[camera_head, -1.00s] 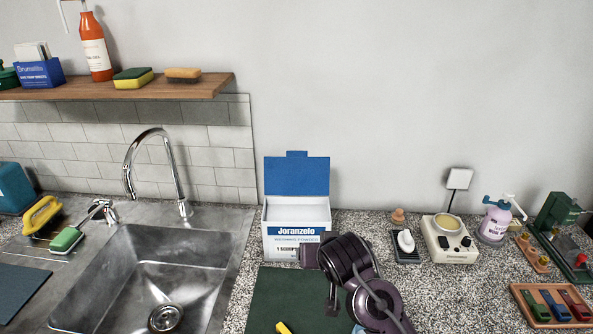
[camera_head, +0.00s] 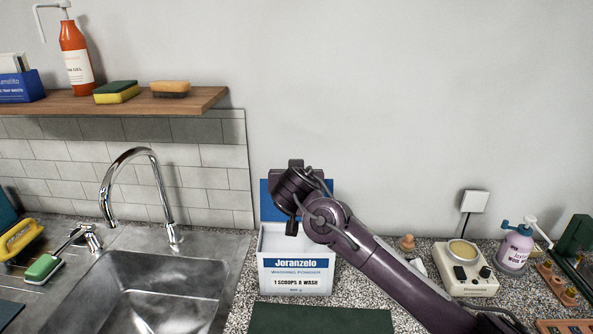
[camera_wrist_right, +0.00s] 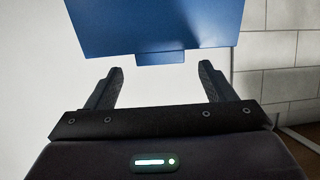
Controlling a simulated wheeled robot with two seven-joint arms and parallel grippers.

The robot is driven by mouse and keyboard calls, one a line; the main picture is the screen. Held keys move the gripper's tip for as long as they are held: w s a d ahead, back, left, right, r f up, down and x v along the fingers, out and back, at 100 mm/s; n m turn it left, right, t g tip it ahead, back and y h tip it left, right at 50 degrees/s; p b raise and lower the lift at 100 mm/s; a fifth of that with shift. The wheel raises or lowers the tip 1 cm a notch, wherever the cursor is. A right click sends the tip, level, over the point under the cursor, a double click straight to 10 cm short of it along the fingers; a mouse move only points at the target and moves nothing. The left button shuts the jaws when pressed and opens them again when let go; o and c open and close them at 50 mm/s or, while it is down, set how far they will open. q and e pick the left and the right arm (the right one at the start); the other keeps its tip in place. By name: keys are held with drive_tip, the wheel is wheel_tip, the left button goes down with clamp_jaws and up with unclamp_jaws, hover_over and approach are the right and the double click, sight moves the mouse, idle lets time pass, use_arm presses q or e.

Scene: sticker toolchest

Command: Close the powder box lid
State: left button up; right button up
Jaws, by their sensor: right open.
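The powder box (camera_head: 295,275) is white with a blue "Joranzelo" label and stands on the counter right of the sink. Its blue lid (camera_head: 268,206) stands upright at the back, so the box is open. My right arm reaches over the box, and its wrist hides much of the lid in the head view. In the right wrist view my right gripper (camera_wrist_right: 161,85) is open and empty. The blue lid (camera_wrist_right: 155,25) with its tab (camera_wrist_right: 160,58) lies just beyond the fingertips, with the tab between them in the picture. My left gripper is not in view.
The sink (camera_head: 165,295) with its tap (camera_head: 150,180) is to the left. A wooden shelf (camera_head: 190,103) hangs above. A cream device (camera_head: 466,270) and a lilac pump bottle (camera_head: 514,250) stand right of my arm. A dark green mat (camera_head: 320,319) lies in front of the box.

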drive_tip(key=shift+x, duration=1)
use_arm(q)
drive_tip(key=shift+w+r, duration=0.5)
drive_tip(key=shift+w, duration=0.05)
use_arm(e)
drive_tip(key=shift+w+f, duration=0.1)
drive_tip(key=shift+w, duration=0.2)
